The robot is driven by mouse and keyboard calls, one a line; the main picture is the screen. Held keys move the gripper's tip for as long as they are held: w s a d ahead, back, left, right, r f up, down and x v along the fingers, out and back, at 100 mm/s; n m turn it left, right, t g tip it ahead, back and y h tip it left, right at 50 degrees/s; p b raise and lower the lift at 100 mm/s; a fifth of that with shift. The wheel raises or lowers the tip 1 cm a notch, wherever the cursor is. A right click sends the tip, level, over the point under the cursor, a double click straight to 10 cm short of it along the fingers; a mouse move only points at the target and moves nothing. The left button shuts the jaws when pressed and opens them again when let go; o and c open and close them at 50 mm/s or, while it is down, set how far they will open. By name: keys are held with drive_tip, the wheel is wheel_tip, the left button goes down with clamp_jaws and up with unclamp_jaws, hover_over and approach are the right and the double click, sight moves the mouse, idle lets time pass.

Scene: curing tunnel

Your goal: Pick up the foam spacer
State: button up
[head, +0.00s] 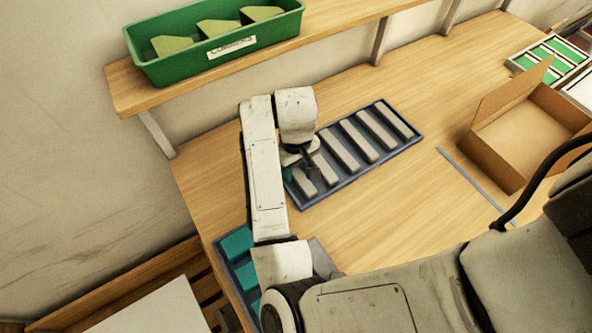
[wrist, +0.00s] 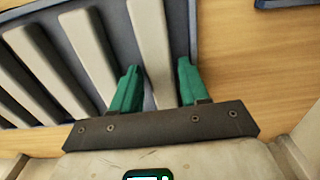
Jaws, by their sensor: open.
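Several pale grey-white bars, which look like the foam spacers, lie side by side in a blue-grey tray (head: 303,205) on the wooden bench. My gripper (head: 307,172) is over the tray's near left end in the head view and hides part of the bars there. In the wrist view its two teal fingers (wrist: 159,66) are apart, with nothing clamped. One pale foam spacer (wrist: 150,40) runs into the gap between them, with a finger on each side. I cannot tell whether either finger touches it or how high they are above the tray floor.
An open cardboard box (head: 520,138) stands to the right, with a thin grey-blue strip (head: 474,180) beside it. A green bin (head: 174,68) of pale wedges sits on the shelf behind. A tray of teal pieces (head: 238,243) lies lower left.

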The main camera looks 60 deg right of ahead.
drive_tip(key=shift+f, duration=0.35)
drive_tip(key=shift+c, duration=0.3)
drive_tip(key=c, duration=0.7)
drive_tip(key=shift+c, duration=0.2)
drive_tip(key=shift+r, duration=0.15)
